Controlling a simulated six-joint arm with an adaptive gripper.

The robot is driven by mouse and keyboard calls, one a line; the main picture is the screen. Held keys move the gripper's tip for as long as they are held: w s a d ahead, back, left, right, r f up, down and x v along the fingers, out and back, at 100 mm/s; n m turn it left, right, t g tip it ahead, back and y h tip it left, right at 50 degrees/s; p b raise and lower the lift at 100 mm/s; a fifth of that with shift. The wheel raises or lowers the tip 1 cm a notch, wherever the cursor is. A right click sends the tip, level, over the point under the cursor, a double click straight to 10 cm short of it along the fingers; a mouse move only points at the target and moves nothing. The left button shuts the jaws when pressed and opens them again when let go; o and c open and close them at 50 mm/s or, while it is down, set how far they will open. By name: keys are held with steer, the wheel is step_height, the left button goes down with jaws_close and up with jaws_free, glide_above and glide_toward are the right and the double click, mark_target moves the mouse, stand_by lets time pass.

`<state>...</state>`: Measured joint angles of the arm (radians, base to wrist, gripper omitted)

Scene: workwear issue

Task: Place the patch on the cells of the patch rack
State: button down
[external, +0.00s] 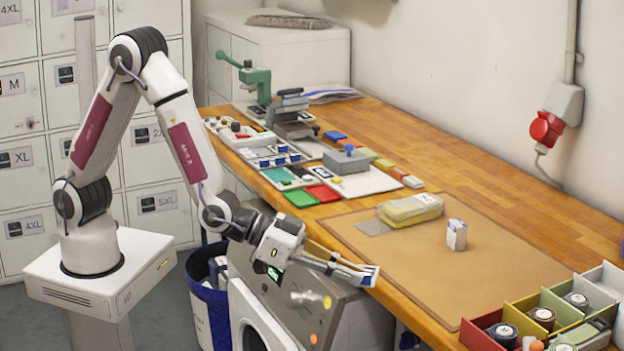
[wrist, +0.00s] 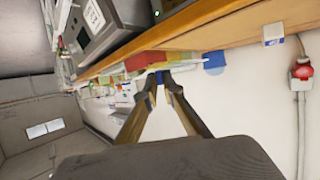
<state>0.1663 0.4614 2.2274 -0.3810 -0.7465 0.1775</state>
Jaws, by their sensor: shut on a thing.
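My gripper (external: 366,275) is shut on a small white and blue patch (external: 371,276), holding it by the tips out past the front edge of the bench. In the wrist view the fingertips (wrist: 160,76) meet at a small blue piece (wrist: 150,82); its far side is hidden. A pale tray with small blue and white pieces in cells (external: 272,156), which looks like the patch rack, lies on the bench farther back and to the left of my gripper. Its cells are too small to tell apart clearly.
Green (external: 300,198) and red (external: 323,193) pads and a grey block (external: 346,161) lie near that tray. A brown mat (external: 440,255) holds a yellow packet (external: 410,210) and a small white box (external: 456,235). Coloured bins (external: 553,300) stand at the right. A green press (external: 255,78) stands at the back.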

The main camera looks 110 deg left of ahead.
steer(key=shift+m+h, duration=0.6)
steer(key=shift+h, duration=0.1)
steer(key=s+d+r, duration=0.1)
steer(key=s, duration=0.1)
steer(key=s+d+r, duration=0.1)
steer(key=d+r, duration=0.1)
steer(key=shift+s+d, duration=0.1)
steer(key=shift+s, duration=0.25)
steer(key=a, duration=0.7)
steer(key=shift+a, duration=0.15)
